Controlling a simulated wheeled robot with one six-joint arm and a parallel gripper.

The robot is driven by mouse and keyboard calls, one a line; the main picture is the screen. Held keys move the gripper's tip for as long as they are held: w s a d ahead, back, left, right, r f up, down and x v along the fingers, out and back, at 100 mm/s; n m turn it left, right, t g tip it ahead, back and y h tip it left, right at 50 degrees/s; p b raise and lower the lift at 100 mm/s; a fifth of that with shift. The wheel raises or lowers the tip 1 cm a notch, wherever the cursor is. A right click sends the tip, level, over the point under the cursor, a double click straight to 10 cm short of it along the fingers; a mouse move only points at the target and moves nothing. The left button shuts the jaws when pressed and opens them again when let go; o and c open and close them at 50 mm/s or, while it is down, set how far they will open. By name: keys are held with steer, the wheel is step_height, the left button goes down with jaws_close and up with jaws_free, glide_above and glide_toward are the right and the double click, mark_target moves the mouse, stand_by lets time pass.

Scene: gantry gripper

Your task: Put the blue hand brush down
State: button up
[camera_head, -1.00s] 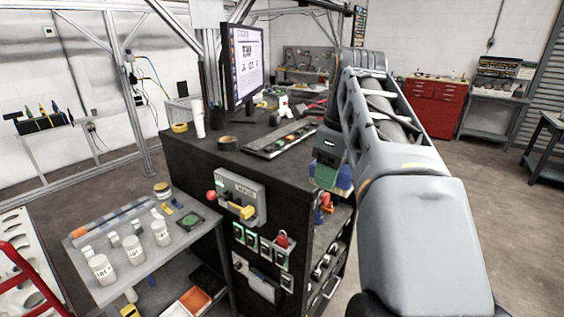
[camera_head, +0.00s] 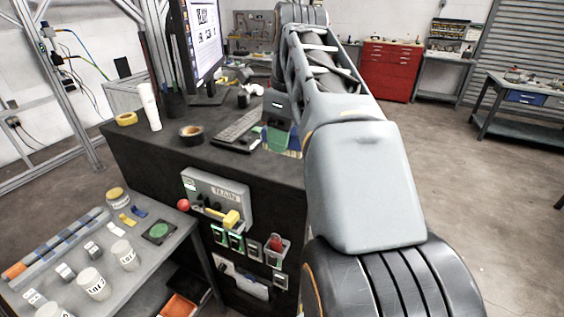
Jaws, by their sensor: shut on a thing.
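My gripper (camera_head: 279,133) is over the right part of the dark bench top (camera_head: 235,160), low and close to it, and partly covered by my own arm. It is shut on a small blue and green piece, which I take to be the blue hand brush (camera_head: 291,139). Only a little of the brush shows, so its shape and tilt are unclear. I cannot tell whether it touches the bench top.
A monitor (camera_head: 199,45), a keyboard (camera_head: 239,126), a black tape roll (camera_head: 191,132), a yellow tape roll (camera_head: 126,118) and a white cylinder (camera_head: 149,106) stand on the bench. The bench's front strip is clear. A grey side table (camera_head: 178,225) stands lower left.

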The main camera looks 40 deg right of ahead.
steer(key=w+d+f+p, duration=0.2)
steer(key=w+d+f, duration=0.2)
steer(key=w+d, duration=0.25)
glide_above(283, 162)
steer(key=s, duration=0.1)
steer(key=f, duration=0.4)
steer(key=shift+a+f, duration=0.25)
steer(key=shift+f, duration=0.15)
steer(key=shift+w+d+f, duration=0.2)
steer(key=shift+f, duration=0.25)
steer(key=shift+w+d+f, duration=0.1)
steer(key=shift+f, duration=0.85)
steer(key=shift+f+p, duration=0.45)
steer(key=shift+f, duration=0.05)
steer(key=shift+f, duration=0.1)
steer(key=shift+f, duration=0.15)
steer(key=o, duration=1)
steer(key=shift+c, duration=0.2)
